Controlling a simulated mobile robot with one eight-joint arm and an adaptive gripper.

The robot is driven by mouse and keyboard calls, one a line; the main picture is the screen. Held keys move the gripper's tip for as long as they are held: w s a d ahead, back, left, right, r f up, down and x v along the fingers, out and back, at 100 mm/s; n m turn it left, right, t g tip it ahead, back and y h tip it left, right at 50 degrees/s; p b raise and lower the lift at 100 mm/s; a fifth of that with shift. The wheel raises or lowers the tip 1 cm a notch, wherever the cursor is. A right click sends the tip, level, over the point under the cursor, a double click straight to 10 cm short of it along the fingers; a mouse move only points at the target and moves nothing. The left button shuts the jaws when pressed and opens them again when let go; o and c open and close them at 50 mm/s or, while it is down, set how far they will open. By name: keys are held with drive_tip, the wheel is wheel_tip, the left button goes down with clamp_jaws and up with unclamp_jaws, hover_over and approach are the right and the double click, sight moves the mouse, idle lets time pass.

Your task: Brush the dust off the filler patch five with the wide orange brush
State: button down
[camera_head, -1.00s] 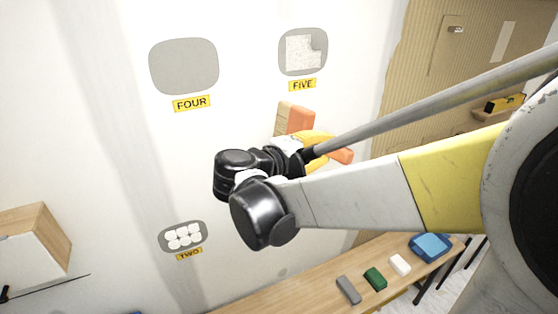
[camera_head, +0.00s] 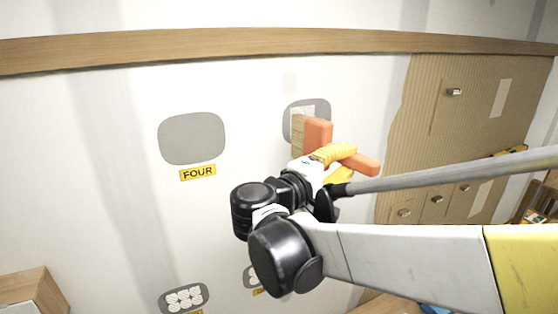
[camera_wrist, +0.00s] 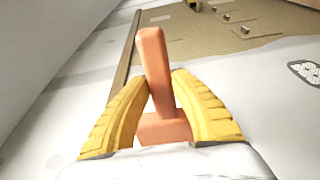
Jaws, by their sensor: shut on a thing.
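The wide orange brush (camera_head: 319,132) is held by its orange handle in my gripper (camera_head: 338,160), with its tan bristles toward the wall. It also shows between the yellow fingers of my gripper (camera_wrist: 160,95) in the wrist view. Filler patch five (camera_head: 303,110) is a grey rounded patch on the white wall with pale dust on it. The brush overlaps its lower part in the head view and hides much of the dust. I cannot tell whether the bristles touch the patch. Its label is hidden behind the brush and gripper.
Patch four (camera_head: 191,138), with a yellow label (camera_head: 198,172), is clean grey to the left. Patch two (camera_head: 184,298), with white blobs, is lower left. A wooden rail (camera_head: 240,45) runs above. Corrugated tan board (camera_head: 425,130) covers the wall at right.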

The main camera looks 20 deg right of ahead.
sight(318, 149)
drive_tip(key=w+b, duration=0.1)
drive_tip(key=w, duration=0.3)
drive_tip(key=shift+w+a+f, duration=0.1)
drive_tip(key=shift+w, duration=0.05)
drive_tip(key=shift+w+b, duration=0.3)
drive_tip(key=shift+w, duration=0.55)
drive_tip(key=shift+w, duration=1.2)
idle(1.4)
drive_tip(key=d, duration=0.7)
drive_tip(key=shift+w+d, duration=0.15)
drive_tip(key=shift+d, duration=0.1)
drive_tip(key=shift+d, duration=0.1)
drive_tip(key=shift+w+d, duration=0.1)
drive_tip(key=shift+d, duration=1.75)
drive_tip(key=shift+d, duration=0.1)
